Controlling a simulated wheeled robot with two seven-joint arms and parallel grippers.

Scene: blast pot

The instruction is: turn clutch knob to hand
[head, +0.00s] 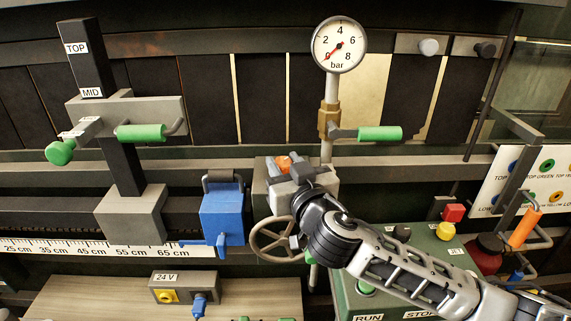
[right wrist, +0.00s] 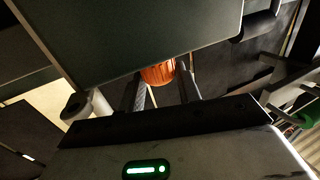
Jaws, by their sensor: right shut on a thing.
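An orange knob (head: 284,163), which I take to be the clutch knob, sits at the top of a grey box (head: 262,190) below the pressure gauge. My right gripper (head: 289,171) reaches it from the lower right. In the right wrist view the orange ribbed knob (right wrist: 158,73) lies between the two dark fingers of my right gripper (right wrist: 162,85), shut on it. A dark panel hides the knob's upper part there. Any pointer or marking on the knob is hidden. My left gripper is not in view.
A handwheel (head: 268,240) is close below the gripper. A blue box (head: 222,212) with a lever stands left of it. A green-handled valve lever (head: 380,133) is above right, under the gauge (head: 339,45). A green control box (head: 385,295) lies below my right arm.

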